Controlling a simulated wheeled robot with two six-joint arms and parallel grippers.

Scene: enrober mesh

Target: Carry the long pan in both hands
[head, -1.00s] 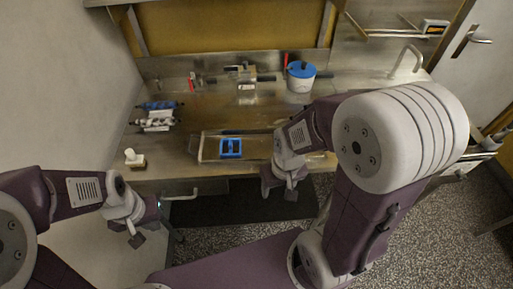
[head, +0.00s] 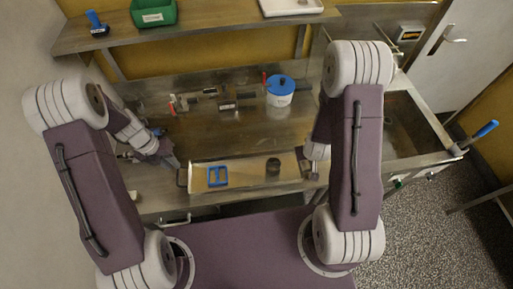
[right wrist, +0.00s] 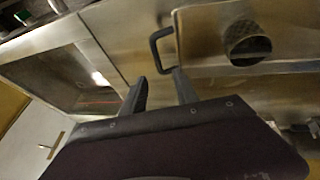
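The long pan (head: 246,173) lies on the steel counter near its front edge. It holds a blue frame-like piece (head: 217,176) and a dark cylinder (head: 273,167). My left gripper (head: 174,163) is close by the pan's left handle (head: 182,178); whether its fingers are apart is too small to tell. My right gripper (head: 309,168) is at the pan's right end. In the right wrist view its two fingers (right wrist: 160,92) are apart with nothing between them, and the pan's dark handle (right wrist: 157,48) stands just beyond the tips. The cylinder (right wrist: 247,43) shows there too.
A white pot with a blue lid (head: 280,90) and small tools (head: 232,104) stand at the back of the counter. A shelf above bears a green bin (head: 153,13) and a white tray (head: 292,5). A sink (head: 402,125) lies to the right. The counter behind the pan is mostly clear.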

